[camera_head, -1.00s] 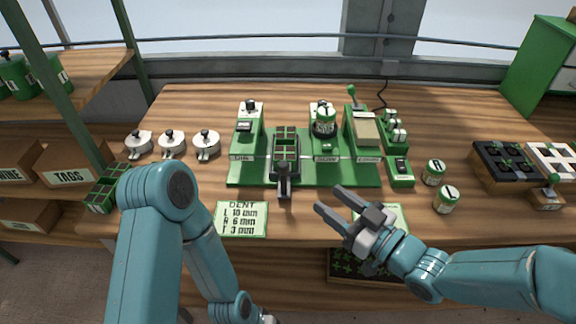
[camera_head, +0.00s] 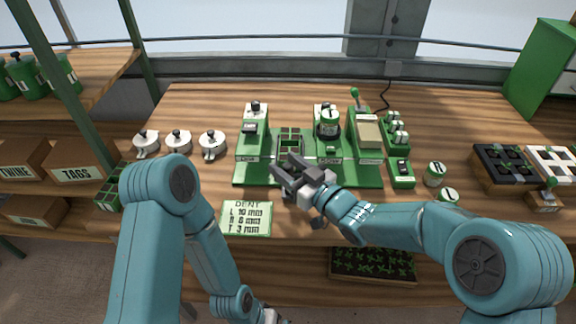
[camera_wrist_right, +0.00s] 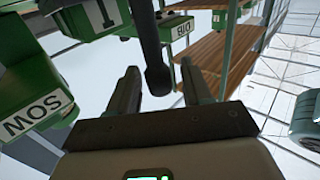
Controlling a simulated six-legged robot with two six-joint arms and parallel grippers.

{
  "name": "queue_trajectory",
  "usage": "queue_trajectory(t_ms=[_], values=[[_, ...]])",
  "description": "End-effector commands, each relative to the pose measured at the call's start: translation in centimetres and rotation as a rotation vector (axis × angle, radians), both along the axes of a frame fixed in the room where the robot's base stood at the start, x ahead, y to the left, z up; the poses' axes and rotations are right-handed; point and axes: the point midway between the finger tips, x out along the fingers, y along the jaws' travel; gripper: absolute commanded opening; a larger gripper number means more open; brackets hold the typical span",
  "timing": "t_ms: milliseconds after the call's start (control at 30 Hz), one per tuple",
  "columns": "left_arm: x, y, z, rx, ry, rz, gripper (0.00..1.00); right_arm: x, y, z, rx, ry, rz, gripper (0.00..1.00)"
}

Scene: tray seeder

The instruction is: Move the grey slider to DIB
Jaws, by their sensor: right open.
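The grey slider (camera_head: 279,149) carries a green seed tray (camera_head: 290,137) on the green base, between the left station and the middle station. Its front handle is hidden behind my right gripper in the head view. My right gripper (camera_head: 282,166) is open at the slider's front. In the right wrist view a dark handle post (camera_wrist_right: 153,62) stands between the two open fingers (camera_wrist_right: 158,80), with gaps visible beside it. The DIB label (camera_wrist_right: 181,29) and the SOW label (camera_wrist_right: 26,121) show on green blocks there.
A DENT card (camera_head: 246,217) lies in front of the base. Three white-lidded pots (camera_head: 178,141) stand to the left. Two labelled jars (camera_head: 435,173) and a black cell tray (camera_head: 500,162) are to the right.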

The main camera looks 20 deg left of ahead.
Motion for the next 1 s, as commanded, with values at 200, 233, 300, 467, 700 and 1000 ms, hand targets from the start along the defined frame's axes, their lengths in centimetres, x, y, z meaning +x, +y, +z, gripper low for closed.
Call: queue_trajectory(t_ms=[200, 233, 300, 467, 700, 1000], values=[[0.0, 0.0, 0.0, 0.000, 0.000, 0.000, 1.00, 0.0, 0.0, 0.0, 0.000, 0.000, 0.000, 0.07], [0.0, 0.0, 0.0, 0.000, 0.000, 0.000, 1.00, 0.0, 0.0, 0.0, 0.000, 0.000, 0.000, 0.00], [0.0, 0.0, 0.0, 0.000, 0.000, 0.000, 1.00, 0.0, 0.0, 0.0, 0.000, 0.000, 0.000, 0.00], [0.0, 0.0, -1.3, 0.000, 0.000, 0.000, 1.00, -0.4, 1.1, -0.5, -0.002, -0.001, 0.002, 0.00], [0.0, 0.0, -5.6, 0.000, 0.000, 0.000, 1.00, -2.1, 6.9, -0.8, 0.002, -0.005, 0.004, 0.00], [0.0, 0.0, -6.7, 0.000, 0.000, 0.000, 1.00, -2.9, 10.0, -0.1, -0.002, 0.001, 0.000, 0.00]])
